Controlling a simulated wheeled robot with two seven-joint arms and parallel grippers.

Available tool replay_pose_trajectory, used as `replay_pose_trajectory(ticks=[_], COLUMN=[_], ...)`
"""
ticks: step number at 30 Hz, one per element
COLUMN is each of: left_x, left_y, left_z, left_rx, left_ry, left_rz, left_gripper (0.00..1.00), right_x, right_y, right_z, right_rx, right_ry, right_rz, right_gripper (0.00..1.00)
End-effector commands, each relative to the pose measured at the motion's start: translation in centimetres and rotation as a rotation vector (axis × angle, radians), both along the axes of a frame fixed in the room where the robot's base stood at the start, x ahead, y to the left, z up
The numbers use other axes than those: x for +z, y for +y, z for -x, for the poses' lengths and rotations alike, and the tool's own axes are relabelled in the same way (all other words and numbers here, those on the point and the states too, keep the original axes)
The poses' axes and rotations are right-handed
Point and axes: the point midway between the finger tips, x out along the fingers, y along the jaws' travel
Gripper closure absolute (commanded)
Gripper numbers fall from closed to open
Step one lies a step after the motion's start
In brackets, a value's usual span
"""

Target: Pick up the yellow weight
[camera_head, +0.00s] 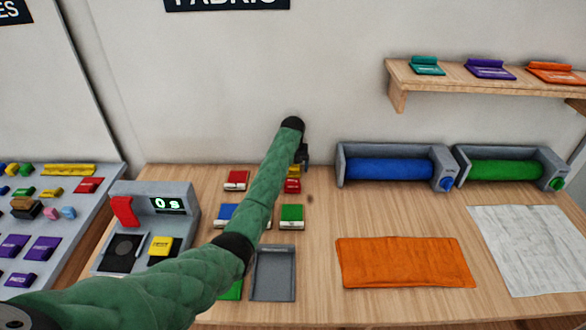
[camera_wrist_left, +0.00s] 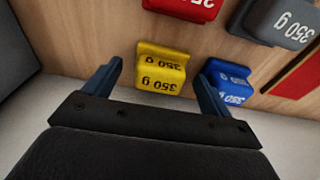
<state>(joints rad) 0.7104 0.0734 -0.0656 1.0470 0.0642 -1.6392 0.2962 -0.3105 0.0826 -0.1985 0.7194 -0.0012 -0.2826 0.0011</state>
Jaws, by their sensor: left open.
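The yellow weight (camera_wrist_left: 162,68), marked 350 g, sits on the wooden table in the left wrist view. My left gripper (camera_wrist_left: 160,75) is open and empty, with one finger on each side of the weight in the picture. I cannot tell how far apart in depth they are. In the head view, the gripper (camera_head: 304,156) is by the wall at the back of the table, mostly hidden behind my green arm. A bit of yellow (camera_head: 295,169) shows just below it. My right gripper is not in view.
A blue weight (camera_wrist_left: 228,82) sits close beside the right finger. Red (camera_wrist_left: 190,6) and grey (camera_wrist_left: 280,20) weights lie beyond.

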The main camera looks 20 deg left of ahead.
Motion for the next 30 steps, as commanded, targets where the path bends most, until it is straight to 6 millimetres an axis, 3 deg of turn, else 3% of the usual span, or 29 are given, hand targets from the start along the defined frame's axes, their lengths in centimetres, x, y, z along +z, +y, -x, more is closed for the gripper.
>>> replay_pose_trajectory(ticks=[11,20,30], left_x=[-0.68,-0.67,-0.38], left_y=[0.00,0.00,0.00], left_z=[-0.07,-0.06,-0.11], left_rx=[0.000,0.000,0.000], left_ry=[-0.001,-0.001,-0.002], left_rz=[0.000,0.000,0.000], left_gripper=[0.16,0.75,0.76], right_x=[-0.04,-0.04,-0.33], right_y=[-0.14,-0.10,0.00], right_z=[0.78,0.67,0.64], right_rx=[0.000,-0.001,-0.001], right_ry=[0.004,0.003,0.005], right_rz=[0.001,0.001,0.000], right_gripper=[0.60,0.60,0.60])
